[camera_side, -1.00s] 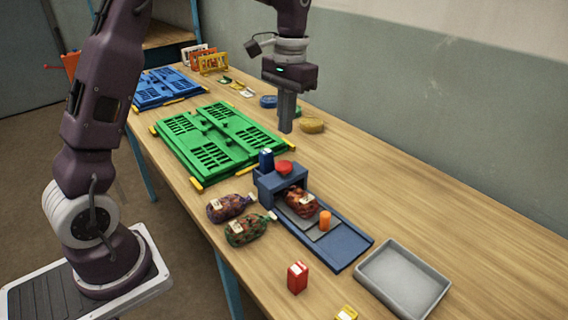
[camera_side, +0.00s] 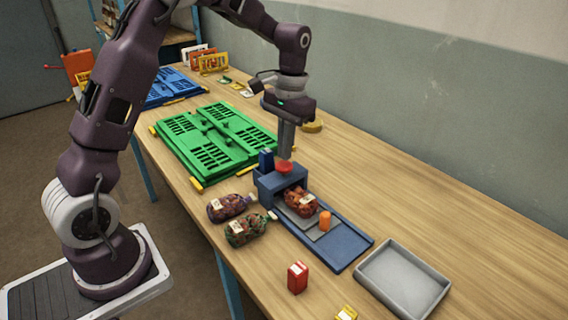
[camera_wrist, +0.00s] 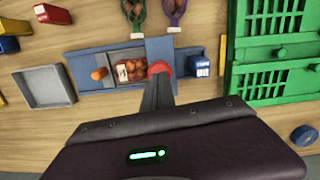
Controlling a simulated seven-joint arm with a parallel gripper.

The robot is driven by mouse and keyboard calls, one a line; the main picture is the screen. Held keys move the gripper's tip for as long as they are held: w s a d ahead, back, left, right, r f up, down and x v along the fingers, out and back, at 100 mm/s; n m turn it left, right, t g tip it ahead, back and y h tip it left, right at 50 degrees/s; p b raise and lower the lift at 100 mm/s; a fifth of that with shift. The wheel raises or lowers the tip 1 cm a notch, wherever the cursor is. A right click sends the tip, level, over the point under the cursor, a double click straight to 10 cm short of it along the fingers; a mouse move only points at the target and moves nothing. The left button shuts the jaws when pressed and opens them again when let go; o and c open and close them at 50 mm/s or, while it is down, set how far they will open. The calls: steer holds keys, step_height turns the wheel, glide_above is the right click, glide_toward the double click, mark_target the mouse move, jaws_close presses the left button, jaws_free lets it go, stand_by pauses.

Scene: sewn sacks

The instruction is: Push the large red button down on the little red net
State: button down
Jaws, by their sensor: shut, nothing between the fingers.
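The large red button (camera_side: 284,167) sits on top of the blue-grey press housing (camera_side: 268,187). In the wrist view the button (camera_wrist: 159,68) shows just past my fingertips. My gripper (camera_side: 285,155) is shut and empty, pointing down with its tips at or just above the button; I cannot tell whether they touch. The little red net (camera_side: 299,203), a mesh sack with a white label, lies on the press's tray in front of the housing opening. It also shows in the wrist view (camera_wrist: 133,70).
An orange cylinder (camera_side: 325,220) stands on the blue tray (camera_side: 349,245). A dark blue box (camera_side: 266,160) stands beside the housing. Two net sacks (camera_side: 228,207) lie to the left, a green folded crate (camera_side: 219,140) behind. A grey bin (camera_side: 402,280) is at front right.

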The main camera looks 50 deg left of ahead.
mark_target(284, 163)
steer(key=shift+f, duration=0.5)
step_height(284, 163, down, 2)
steer(key=shift+s+f, duration=0.1)
steer(key=shift+w+a+r, duration=0.1)
steer(key=shift+w+r, duration=0.2)
steer(key=shift+w, duration=0.5)
steer(key=shift+w+r, duration=0.3)
steer(key=shift+w, duration=0.45)
step_height(284, 163, up, 7)
steer(key=shift+w, duration=0.35)
